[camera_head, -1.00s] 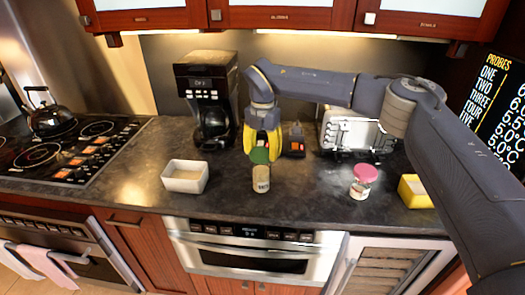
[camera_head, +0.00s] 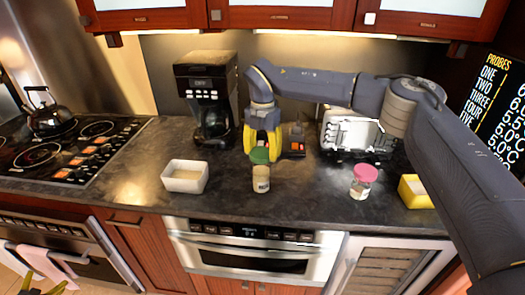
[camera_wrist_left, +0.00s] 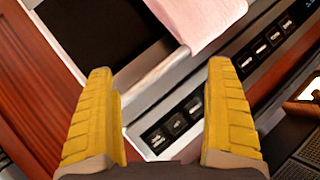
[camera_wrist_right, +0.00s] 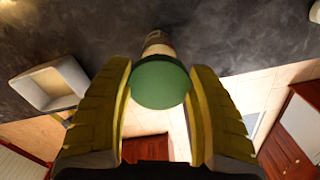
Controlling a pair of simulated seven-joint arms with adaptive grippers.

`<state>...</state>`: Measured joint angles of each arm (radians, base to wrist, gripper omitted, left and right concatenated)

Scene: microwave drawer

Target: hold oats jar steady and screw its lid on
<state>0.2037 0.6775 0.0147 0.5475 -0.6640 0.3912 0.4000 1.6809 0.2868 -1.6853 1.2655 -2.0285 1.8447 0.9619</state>
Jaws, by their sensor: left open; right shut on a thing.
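A small beige jar (camera_head: 261,182) with a pale label stands upright on the dark counter, right of centre. I take it as the oats jar; the label is too small to read. My right gripper (camera_head: 261,148) points down above it and is shut on a green lid (camera_head: 259,156). In the right wrist view the round lid (camera_wrist_right: 160,83) sits between the fingers, with the jar (camera_wrist_right: 157,42) beyond it. I cannot tell whether lid and jar touch. My left gripper (camera_head: 42,284) is open and empty at the bottom left, far from the jar; its fingers (camera_wrist_left: 162,120) are apart.
A white bin (camera_head: 185,177) stands left of the jar. A pink-lidded jar (camera_head: 363,182) and a yellow box (camera_head: 414,191) stand to the right. The counter around the jar is clear.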

